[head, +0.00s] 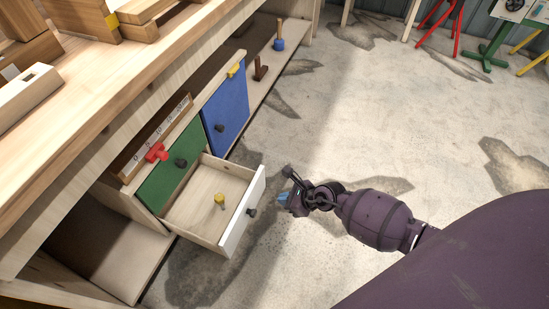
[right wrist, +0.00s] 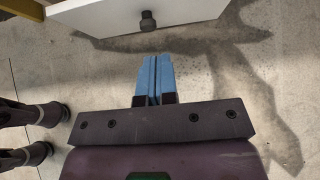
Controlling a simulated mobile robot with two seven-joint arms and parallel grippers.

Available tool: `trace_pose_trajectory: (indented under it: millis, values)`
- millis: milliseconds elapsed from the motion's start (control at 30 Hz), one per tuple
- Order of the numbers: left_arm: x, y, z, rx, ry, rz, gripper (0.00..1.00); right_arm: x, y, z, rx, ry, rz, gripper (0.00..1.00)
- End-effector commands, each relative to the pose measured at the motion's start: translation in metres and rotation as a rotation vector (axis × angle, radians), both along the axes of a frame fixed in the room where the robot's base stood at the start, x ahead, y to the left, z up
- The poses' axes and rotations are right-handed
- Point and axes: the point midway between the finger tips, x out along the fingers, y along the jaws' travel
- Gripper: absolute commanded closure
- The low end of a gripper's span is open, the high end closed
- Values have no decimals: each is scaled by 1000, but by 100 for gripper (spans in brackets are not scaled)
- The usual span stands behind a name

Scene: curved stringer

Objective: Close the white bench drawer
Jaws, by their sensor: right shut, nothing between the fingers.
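The white bench drawer (head: 243,212) is pulled out from the bench, below the green drawer front. Its white front carries a dark round knob (head: 252,212). A small yellow-topped peg (head: 220,200) stands inside the drawer. My right gripper (head: 284,198) is to the right of the drawer front, apart from it. In the right wrist view, its blue fingers (right wrist: 155,75) are together with nothing between them. They point toward the white front (right wrist: 190,12) and its knob (right wrist: 148,21), with a gap of floor showing between. My left gripper is not in view.
A green drawer front (head: 165,180) and a blue door (head: 226,108) are beside the white drawer. The wooden bench top (head: 110,95) overhangs at left. Concrete floor (head: 350,110) is open to the right.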

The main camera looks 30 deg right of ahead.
Motion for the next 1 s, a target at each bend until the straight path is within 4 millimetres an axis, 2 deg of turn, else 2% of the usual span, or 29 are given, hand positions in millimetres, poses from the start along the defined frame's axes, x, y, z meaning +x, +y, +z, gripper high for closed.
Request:
trace_pose_trajectory:
  millis: [33,100,267,467,700,1000]
  values:
    - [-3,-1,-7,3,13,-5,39,1,4,-12,2,10,0,100]
    - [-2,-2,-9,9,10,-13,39,7,10,-22,3,12,-1,100]
    - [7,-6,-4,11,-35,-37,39,22,23,-43,4,15,-2,100]
    - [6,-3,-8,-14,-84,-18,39,42,39,-66,5,13,-3,100]
    - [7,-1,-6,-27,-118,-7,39,70,57,-61,6,4,-4,100]
    - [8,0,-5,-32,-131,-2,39,79,63,-58,3,3,-3,100]
